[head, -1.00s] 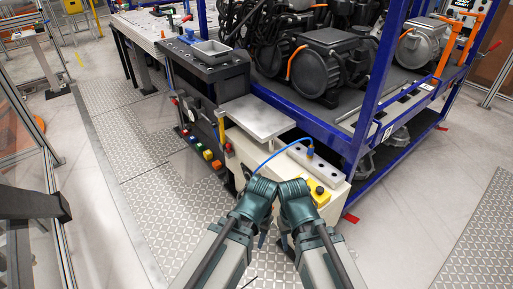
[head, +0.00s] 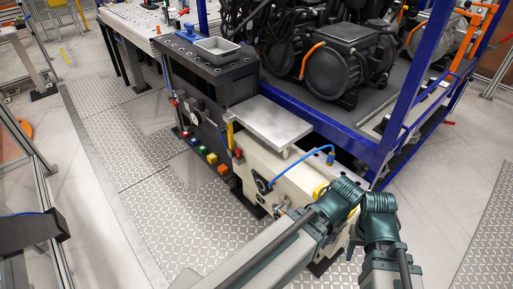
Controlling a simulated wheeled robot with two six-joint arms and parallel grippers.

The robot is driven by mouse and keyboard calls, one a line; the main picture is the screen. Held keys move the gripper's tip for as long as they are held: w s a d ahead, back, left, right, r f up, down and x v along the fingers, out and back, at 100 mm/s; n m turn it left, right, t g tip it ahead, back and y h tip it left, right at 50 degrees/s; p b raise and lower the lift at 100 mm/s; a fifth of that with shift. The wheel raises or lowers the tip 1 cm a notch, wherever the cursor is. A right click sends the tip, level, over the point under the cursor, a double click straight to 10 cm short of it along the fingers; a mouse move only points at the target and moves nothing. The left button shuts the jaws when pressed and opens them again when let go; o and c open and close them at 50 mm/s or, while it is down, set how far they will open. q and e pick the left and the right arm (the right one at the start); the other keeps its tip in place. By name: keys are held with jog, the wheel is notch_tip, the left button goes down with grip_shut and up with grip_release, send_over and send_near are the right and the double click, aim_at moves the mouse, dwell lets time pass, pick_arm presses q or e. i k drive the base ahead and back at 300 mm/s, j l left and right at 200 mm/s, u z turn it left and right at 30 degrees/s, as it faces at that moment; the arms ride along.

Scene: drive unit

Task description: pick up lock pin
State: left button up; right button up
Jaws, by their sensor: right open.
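I cannot make out the lock pin for certain. A small blue upright piece (head: 330,158) stands on the cream machine's top, at the end of a blue cable, and may or may not be it. My two teal wrists are close together at the lower right, over the machine's near end. Below the right wrist a small dark part of my right gripper (head: 352,248) shows; it is open, and nothing is seen in it. My left gripper is hidden behind its own wrist and arm.
The cream machine (head: 258,168) carries a flat metal plate (head: 268,122). A grey tray (head: 217,48) sits on the dark cabinet (head: 190,72) behind. A blue rack (head: 403,92) holding dark motors (head: 345,68) stands close on the right. The patterned floor (head: 170,220) at left is clear.

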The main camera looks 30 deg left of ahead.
aim_at(238, 152)
jog(key=i+j+z, duration=0.3)
jog(key=j, duration=0.95)
jog(key=j+z, duration=0.3)
jog(key=j, duration=3)
jog(key=i+z, duration=0.05)
